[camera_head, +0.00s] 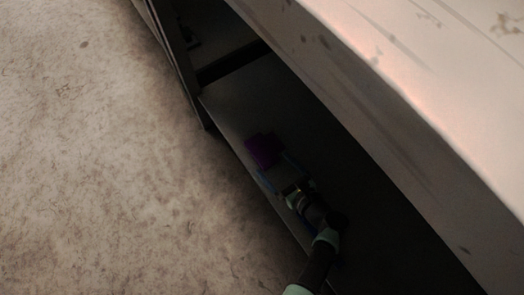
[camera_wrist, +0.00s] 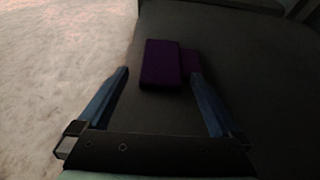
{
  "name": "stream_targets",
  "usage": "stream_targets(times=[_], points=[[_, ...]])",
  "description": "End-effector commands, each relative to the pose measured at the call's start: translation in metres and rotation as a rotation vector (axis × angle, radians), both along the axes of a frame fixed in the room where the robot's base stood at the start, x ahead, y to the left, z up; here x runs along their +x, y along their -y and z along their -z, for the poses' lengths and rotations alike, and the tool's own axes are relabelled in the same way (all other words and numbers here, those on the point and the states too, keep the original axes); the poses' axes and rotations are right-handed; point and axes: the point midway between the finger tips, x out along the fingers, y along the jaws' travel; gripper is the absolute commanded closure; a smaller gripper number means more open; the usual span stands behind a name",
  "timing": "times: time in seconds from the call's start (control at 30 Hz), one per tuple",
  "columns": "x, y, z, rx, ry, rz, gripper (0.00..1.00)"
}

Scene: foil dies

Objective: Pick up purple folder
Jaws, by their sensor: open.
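The purple folder (camera_head: 263,150) lies on a dark low shelf, under the overhanging pale top. In the wrist view the purple folder (camera_wrist: 161,65) shows as a dark block near the middle, with a second purple part (camera_wrist: 190,62) at its right; I cannot tell if that is the same thing. My gripper (camera_head: 272,170) reaches in from the lower right, close to the folder. In the wrist view my gripper (camera_wrist: 161,75) has its two blue fingers wide apart, the left fingertip left of the folder and the right one at its right side. Nothing is held.
The dark shelf (camera_head: 235,100) is bare around the folder. The pale top (camera_head: 440,60) overhangs it on the right. A dark upright panel (camera_head: 180,60) stands at the far end. The mottled pale floor (camera_head: 90,150) is clear on the left.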

Motion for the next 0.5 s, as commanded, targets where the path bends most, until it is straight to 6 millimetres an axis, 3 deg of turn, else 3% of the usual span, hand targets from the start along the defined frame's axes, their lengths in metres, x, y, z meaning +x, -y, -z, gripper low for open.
stream_targets(times=[0.27, 0.5], points=[[0.016, -0.011, 0.010, -0.002, 0.001, -0.002, 0.00], [0.041, -0.028, 0.022, -0.003, 0.002, -0.004, 0.00]])
